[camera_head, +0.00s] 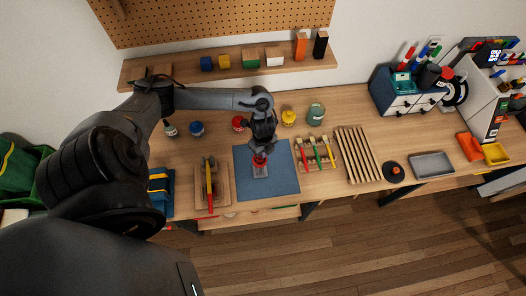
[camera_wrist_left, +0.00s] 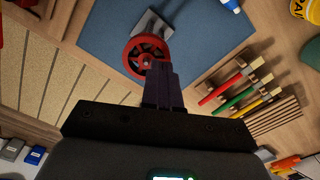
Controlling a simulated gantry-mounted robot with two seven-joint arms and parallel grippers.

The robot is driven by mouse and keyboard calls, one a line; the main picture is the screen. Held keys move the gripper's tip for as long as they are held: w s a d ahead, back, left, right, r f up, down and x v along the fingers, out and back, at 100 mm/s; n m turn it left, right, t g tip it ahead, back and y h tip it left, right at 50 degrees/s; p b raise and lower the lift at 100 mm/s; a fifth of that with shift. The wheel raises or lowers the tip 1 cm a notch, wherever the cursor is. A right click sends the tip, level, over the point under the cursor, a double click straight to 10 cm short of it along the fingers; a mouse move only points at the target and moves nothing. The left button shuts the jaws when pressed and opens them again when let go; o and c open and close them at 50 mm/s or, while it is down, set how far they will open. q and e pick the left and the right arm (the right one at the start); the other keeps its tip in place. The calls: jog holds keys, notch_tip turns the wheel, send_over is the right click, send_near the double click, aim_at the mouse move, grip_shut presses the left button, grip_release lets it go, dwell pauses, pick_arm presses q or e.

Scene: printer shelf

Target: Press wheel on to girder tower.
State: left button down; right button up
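A red wheel (camera_wrist_left: 146,55) with a dark hub shows in the left wrist view, against a grey girder tower (camera_wrist_left: 152,24) on the blue mat. In the head view the red wheel (camera_head: 259,160) is partly hidden under my gripper, with the grey tower (camera_head: 260,171) just below it. My left gripper (camera_head: 261,150) points down over the mat at the wheel. In the left wrist view its dark fingers (camera_wrist_left: 157,70) look closed together and overlap the wheel's lower right part. Whether they touch it, I cannot tell. My right gripper is not in view.
The blue mat (camera_head: 283,183) lies mid-table. A tray with red, green and yellow tools (camera_head: 316,153) and a slatted wooden rack (camera_head: 358,156) stand to its right. A wooden holder (camera_head: 223,190) stands left. Several jars, including a yellow one (camera_head: 289,117), stand behind.

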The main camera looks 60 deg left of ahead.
pick_arm(q)
jog(key=shift+f+b, duration=0.4)
jog(key=shift+f, duration=0.2)
dwell(0.5)
notch_tip(320, 180, up, 7)
jog(key=p, duration=0.7)
jog(key=shift+p, duration=0.3)
jog(key=shift+s, duration=0.1)
